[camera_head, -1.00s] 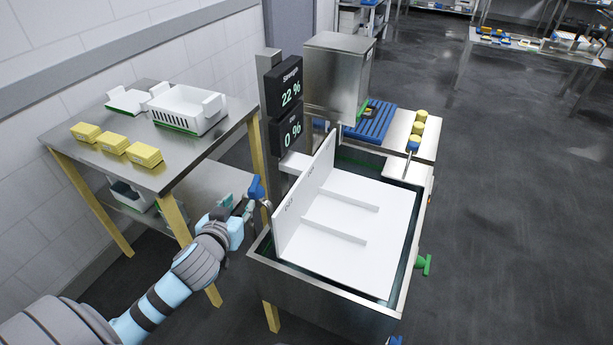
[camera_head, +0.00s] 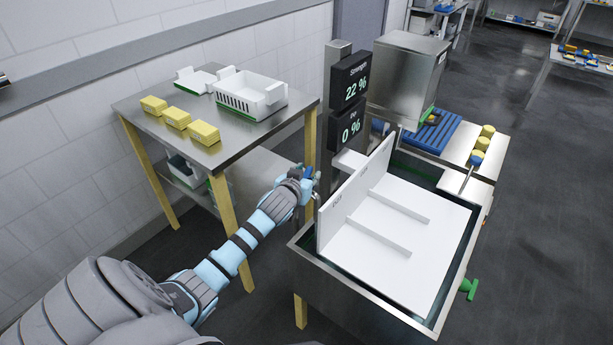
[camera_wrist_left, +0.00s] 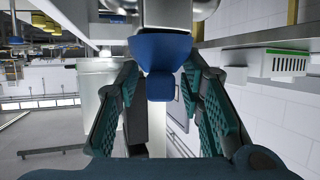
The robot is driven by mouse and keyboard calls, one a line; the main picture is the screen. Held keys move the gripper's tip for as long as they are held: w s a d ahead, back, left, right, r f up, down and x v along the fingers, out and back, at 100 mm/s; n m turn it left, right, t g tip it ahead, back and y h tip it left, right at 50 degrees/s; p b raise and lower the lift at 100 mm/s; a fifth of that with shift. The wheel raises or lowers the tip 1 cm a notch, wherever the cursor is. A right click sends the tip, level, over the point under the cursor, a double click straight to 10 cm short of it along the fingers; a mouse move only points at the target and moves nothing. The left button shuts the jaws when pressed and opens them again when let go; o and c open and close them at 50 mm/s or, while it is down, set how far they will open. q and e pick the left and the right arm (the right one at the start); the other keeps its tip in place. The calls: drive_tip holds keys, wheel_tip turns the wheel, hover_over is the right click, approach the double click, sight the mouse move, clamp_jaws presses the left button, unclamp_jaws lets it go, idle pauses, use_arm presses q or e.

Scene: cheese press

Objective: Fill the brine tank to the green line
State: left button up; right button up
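The steel brine tank (camera_head: 372,318) stands at centre right with a white divided board (camera_head: 405,245) inside. Dark green shows along its inner walls; I cannot make out a separate green line or the liquid's level. A blue tap handle (camera_head: 308,172) is at the tank's left side; it also shows in the left wrist view (camera_wrist_left: 161,55). My left gripper (camera_head: 305,182) is at this handle. In the left wrist view its fingers (camera_wrist_left: 160,108) are apart, one on each side of the blue handle, with gaps visible. My right gripper is not in view.
Black displays read 22 % (camera_head: 349,80) and 0 % (camera_head: 347,124). A green valve (camera_head: 468,287) sits on the tank's right side. A side table (camera_head: 195,125) at left holds yellow blocks (camera_head: 176,118) and a white basket (camera_head: 249,95). Open floor lies to the right.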

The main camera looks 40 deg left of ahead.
use_arm(q)
clamp_jaws()
drive_tip(key=shift+s+r+m+h+p, duration=0.1)
drive_tip(key=shift+r+m+h+p, duration=0.05)
drive_tip(key=shift+m+h+p, duration=0.45)
drive_tip(key=shift+a+h, duration=0.1)
drive_tip(key=shift+h, duration=0.2)
drive_tip(key=m+h+b, duration=0.1)
drive_tip(key=f+m+h+b, duration=0.1)
drive_tip(key=b, duration=0.1)
drive_tip(key=shift+t+b, duration=0.3)
drive_tip(key=shift+t, duration=0.1)
drive_tip(key=shift+r+m+h, duration=0.25)
drive_tip(key=shift+m+h, duration=0.05)
drive_tip(key=shift+m, duration=0.1)
drive_tip(key=shift+r, duration=0.1)
unclamp_jaws()
